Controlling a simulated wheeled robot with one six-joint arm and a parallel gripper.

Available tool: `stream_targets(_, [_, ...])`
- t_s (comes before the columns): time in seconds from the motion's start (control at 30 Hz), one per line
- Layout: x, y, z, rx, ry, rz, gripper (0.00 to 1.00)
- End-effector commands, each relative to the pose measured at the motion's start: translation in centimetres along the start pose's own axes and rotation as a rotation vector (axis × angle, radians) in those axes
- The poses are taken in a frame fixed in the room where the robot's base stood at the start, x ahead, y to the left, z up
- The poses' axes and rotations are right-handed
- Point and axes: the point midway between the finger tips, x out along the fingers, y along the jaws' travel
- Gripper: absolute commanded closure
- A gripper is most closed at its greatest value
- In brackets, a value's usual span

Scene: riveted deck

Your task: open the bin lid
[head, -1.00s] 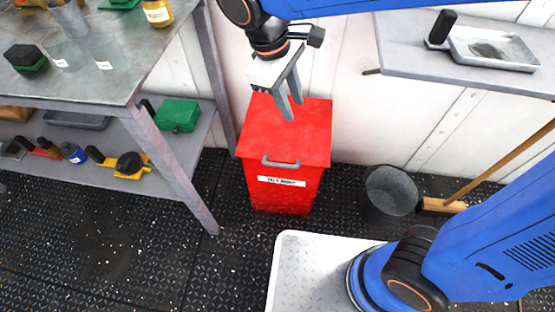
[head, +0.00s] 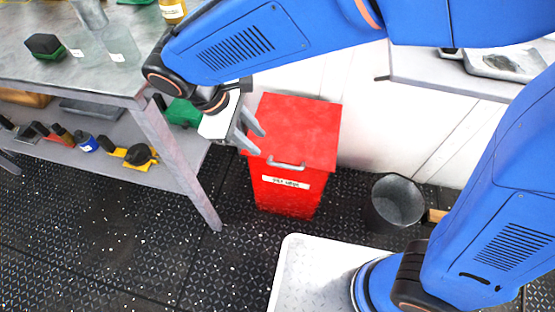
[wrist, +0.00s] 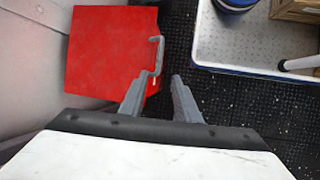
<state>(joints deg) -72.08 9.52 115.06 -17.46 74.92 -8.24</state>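The red bin (head: 285,195) stands on the floor against the white wall, and its flat red lid (head: 305,125) is shut. A grey bar handle (head: 287,164) sits on the lid's front edge, above a white label. My gripper (head: 259,143) is open and empty at the left side of the lid, with its fingers pointing toward the handle. In the wrist view the lid (wrist: 105,50) and the handle (wrist: 157,55) lie just beyond the open fingertips. The handle is not between the fingers. I cannot tell whether a finger touches the lid.
A grey metal workbench (head: 130,90) with a lower shelf stands left, close to my gripper. A dark bucket (head: 397,203) stands right of the bin. A wall shelf (head: 440,75) is at upper right. Dark floor in front of the bin is clear up to my white base.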

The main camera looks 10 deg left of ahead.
Motion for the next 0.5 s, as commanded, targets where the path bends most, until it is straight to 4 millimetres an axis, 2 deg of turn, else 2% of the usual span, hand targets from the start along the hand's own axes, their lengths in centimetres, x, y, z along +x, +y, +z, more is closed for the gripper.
stream_targets(0.5, [9.2, 0.0, 0.1, 0.001, -0.003, -0.001, 0.71])
